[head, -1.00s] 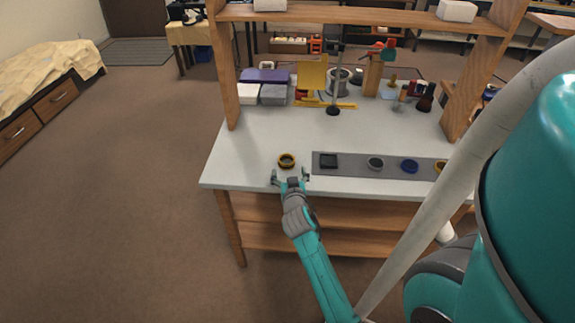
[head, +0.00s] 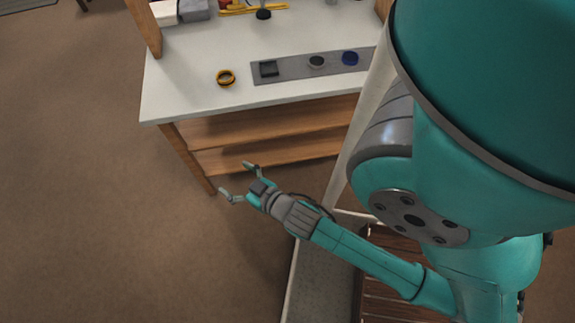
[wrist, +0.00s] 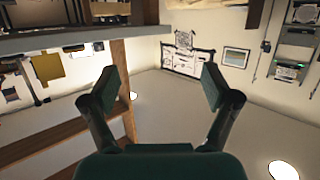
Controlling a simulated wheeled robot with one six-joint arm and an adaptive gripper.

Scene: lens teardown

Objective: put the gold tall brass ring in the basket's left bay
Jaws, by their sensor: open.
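The gold brass ring (head: 226,84) sits on the left part of the white bench top (head: 190,96) in the head view, left of the grey strip. My gripper (head: 237,179) is open and empty. In the head view it appears below the bench's front edge, well apart from the ring. In the wrist view its two fingers (wrist: 162,86) are spread with nothing between them, and the ring does not show. I cannot make out the basket for certain; a grey-floored, light-edged shape (head: 322,285) lies partly hidden under my arm.
Wooden shelves (head: 270,125) run under the bench top. The brown floor (head: 90,220) at left is clear.

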